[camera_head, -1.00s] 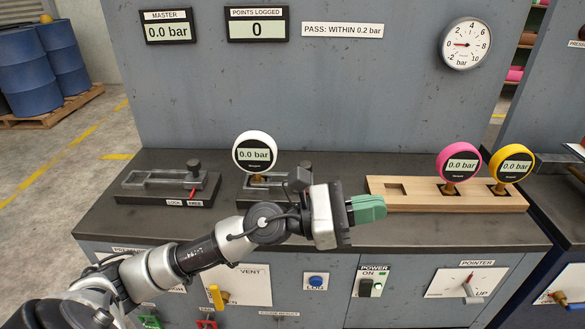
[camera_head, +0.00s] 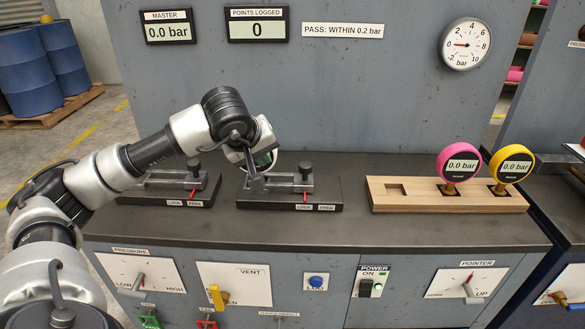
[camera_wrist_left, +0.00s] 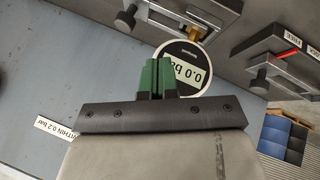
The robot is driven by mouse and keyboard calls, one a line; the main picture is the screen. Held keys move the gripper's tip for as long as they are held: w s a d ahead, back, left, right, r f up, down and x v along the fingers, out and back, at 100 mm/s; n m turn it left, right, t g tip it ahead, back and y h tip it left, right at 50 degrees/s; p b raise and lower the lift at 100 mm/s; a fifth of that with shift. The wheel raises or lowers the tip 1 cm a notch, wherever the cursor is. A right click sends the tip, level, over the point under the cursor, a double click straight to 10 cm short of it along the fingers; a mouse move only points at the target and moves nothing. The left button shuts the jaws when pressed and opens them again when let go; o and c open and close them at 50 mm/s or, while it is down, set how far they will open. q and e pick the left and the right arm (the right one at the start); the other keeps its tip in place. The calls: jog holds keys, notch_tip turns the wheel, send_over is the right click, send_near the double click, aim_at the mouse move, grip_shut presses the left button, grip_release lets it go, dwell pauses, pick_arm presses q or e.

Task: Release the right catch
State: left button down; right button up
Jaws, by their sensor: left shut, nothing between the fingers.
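The right catch (camera_head: 305,181) is a dark block with a grey bar and an upright black knob (camera_head: 305,167) on the bench. Its red pointer (camera_head: 304,196) stands over the LOCK label. My left gripper (camera_head: 265,160) is shut and empty, with green fingertips above the left part of this catch. In the left wrist view its fingers (camera_wrist_left: 158,64) overlap the left side of the white gauge (camera_wrist_left: 187,68), which reads 0.0 bar upside down. Contact cannot be told. In the head view my arm mostly hides this gauge. My right gripper is not in view.
The left catch (camera_head: 150,196) has its pointer at FREE, partly behind my arm. A wooden rack (camera_head: 410,203) holds a pink gauge (camera_head: 459,163) and a yellow gauge (camera_head: 512,164). The grey back panel (camera_head: 350,100) rises behind. The bench between right catch and rack is clear.

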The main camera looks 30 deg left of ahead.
pick_arm(q)
jog(key=p, duration=0.1)
send_near(293, 185)
jog(key=w+a+f, duration=0.2)
jog(key=a, duration=0.1)
jog(key=w, duration=0.1)
jog(key=w+d, duration=0.1)
jog(key=w+p, duration=0.1)
jog(key=shift+d+f, duration=0.3)
jog(key=shift+f, duration=0.05)
jog(key=shift+w+d+f, duration=0.1)
jog(key=shift+w+d, duration=0.15)
jog(key=shift+w, duration=0.2)
